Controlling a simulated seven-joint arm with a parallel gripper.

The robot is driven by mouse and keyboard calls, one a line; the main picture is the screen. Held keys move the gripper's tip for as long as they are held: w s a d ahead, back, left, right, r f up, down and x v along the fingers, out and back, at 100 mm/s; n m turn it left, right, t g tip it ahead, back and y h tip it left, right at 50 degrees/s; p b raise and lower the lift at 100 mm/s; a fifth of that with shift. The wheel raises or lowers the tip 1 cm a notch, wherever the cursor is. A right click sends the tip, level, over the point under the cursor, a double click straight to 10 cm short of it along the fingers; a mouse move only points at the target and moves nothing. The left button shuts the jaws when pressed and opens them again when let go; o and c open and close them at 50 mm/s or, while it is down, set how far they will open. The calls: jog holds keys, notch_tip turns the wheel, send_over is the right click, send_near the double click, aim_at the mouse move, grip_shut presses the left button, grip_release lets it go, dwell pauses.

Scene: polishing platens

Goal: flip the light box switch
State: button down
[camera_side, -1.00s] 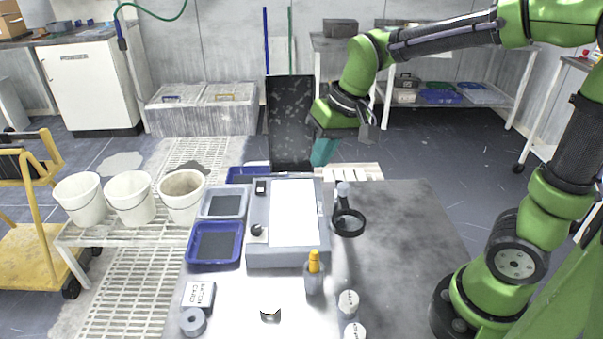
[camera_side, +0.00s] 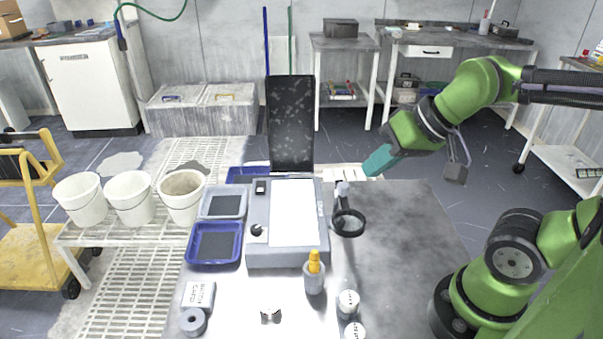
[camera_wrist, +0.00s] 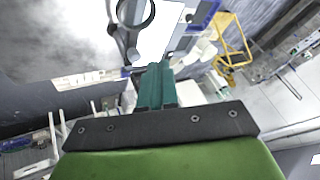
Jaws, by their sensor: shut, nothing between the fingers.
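The light box (camera_side: 286,257) is a grey case with a white panel (camera_side: 294,212) on its sloped top. A small black switch (camera_side: 260,187) sits at its upper left corner, and a round black knob (camera_side: 257,230) is lower on the left side. In the wrist view the white panel (camera_wrist: 160,38) shows partly, near the top; I cannot make out the switch there. My gripper (camera_side: 374,164) has teal fingers, shut and empty. It is in the air behind and to the right of the light box, clear of it. The fingers also show in the wrist view (camera_wrist: 158,70).
A magnifier on a stand (camera_side: 349,223) stands right of the light box. Blue tray (camera_side: 214,262) and grey tray (camera_side: 207,215) lie to its left. A yellow-capped bottle (camera_side: 314,278) stands in front. The table's right part (camera_side: 410,250) is clear.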

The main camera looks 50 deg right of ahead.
aim_at(261, 183)
jog(key=w+d+r+n+g, duration=0.1)
jog(key=w+n, duration=0.3)
jog(key=w, duration=0.5)
jog(key=w+d+r+n+g, duration=0.2)
jog(key=w+r+n, duration=0.1)
jog(key=w, duration=0.5)
jog(key=w+d+r+n+g, duration=0.1)
jog(key=w+r+n, duration=0.1)
jog(key=w+n, duration=0.4)
jog(key=w, duration=0.3)
jog(key=shift+w+d+g, duration=0.3)
jog(key=shift+d, duration=0.05)
jog(key=shift+f, duration=0.1)
jog(key=x, duration=2.3)
jog(key=shift+s, duration=0.4)
jog(key=shift+f, duration=0.45)
